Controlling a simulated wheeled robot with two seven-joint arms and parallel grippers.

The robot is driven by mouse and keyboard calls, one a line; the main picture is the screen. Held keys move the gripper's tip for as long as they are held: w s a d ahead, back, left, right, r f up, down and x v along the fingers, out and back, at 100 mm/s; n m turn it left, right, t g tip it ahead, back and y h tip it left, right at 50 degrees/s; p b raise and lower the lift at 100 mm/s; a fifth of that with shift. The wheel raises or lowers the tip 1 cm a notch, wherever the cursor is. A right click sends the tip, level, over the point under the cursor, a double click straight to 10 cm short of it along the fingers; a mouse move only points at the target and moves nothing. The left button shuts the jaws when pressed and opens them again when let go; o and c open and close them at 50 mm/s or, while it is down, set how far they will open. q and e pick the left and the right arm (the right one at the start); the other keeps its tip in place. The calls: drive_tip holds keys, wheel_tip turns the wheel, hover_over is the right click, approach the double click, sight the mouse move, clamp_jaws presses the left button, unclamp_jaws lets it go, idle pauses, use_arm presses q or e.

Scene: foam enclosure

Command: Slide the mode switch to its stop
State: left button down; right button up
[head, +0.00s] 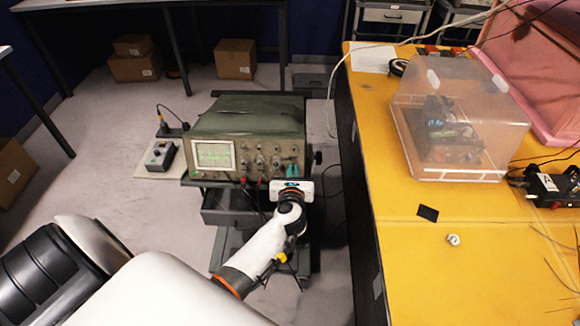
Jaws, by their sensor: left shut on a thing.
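The oscilloscope (247,120), a green-cased unit with a lit screen (213,155) and several knobs, stands on a dark cart. My left gripper (292,170) is at the right end of its front panel, with teal fingertips against the panel. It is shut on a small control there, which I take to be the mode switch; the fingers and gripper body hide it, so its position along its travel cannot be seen. My right gripper is not in view.
A small grey box (160,155) with a knob sits on a board left of the oscilloscope. A yellow bench (400,250) stands close on the right, holding a clear plastic cover (460,110) over equipment. Cardboard boxes (235,58) stand on the floor behind.

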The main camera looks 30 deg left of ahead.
use_arm(q)
drive_tip(key=shift+w+d, duration=0.1)
drive_tip(key=shift+d, duration=0.15)
idle(0.3)
drive_tip(key=c, duration=1.4)
unclamp_jaws()
drive_tip(key=shift+c, duration=0.2)
drive_tip(key=v, duration=1.6)
drive_tip(key=shift+s, duration=0.25)
